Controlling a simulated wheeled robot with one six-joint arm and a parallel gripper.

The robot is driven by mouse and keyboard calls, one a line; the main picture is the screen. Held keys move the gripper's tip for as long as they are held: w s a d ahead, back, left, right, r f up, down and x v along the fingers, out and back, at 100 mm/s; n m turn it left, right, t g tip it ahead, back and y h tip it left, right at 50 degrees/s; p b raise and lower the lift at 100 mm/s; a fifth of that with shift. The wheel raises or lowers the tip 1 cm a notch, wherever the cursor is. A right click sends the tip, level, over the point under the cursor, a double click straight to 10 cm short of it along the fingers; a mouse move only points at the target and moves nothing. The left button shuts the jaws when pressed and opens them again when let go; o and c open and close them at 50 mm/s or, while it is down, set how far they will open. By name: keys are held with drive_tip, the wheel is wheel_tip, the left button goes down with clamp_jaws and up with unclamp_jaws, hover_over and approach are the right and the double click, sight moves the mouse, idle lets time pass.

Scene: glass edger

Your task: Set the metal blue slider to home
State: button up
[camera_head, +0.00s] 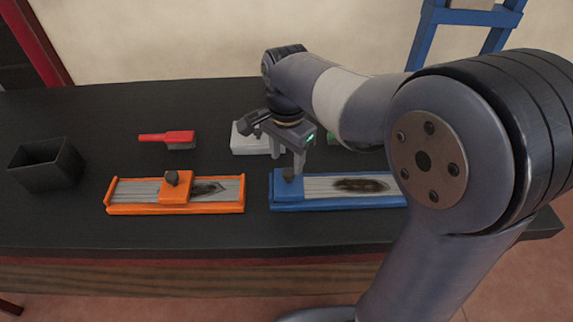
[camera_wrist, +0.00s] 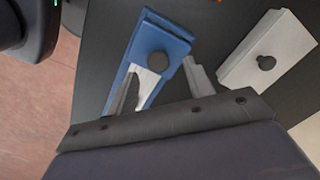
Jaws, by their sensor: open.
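The blue slider (camera_head: 283,188) with a dark knob sits at the left end of its blue-edged rail (camera_head: 335,206). A dark smudge marks the rail's grey bed to the right of the slider. The blue slider also shows in the wrist view (camera_wrist: 177,38), its round knob facing up. My gripper (camera_head: 288,165) is open and empty, pointing down at the slider's knob. In the wrist view, the open fingers (camera_wrist: 160,80) lie on either side of the rail, with the knob just beyond the tips. I cannot tell whether a finger touches it.
An orange slider (camera_head: 176,188) sits mid-rail to the left. A red brush (camera_head: 167,139) and a black open box (camera_head: 46,165) stand further left. A pale block with a knob (camera_wrist: 268,50) lies behind my gripper. The table's front strip is clear.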

sight(287, 172)
wheel_tip(287, 172, up, 7)
idle(0.3)
drive_tip(key=shift+f, duration=0.1)
wheel_tip(287, 172, down, 11)
drive_tip(key=shift+f, duration=0.1)
drive_tip(key=shift+d+r, duration=0.2)
drive_tip(key=shift+d, duration=1.8)
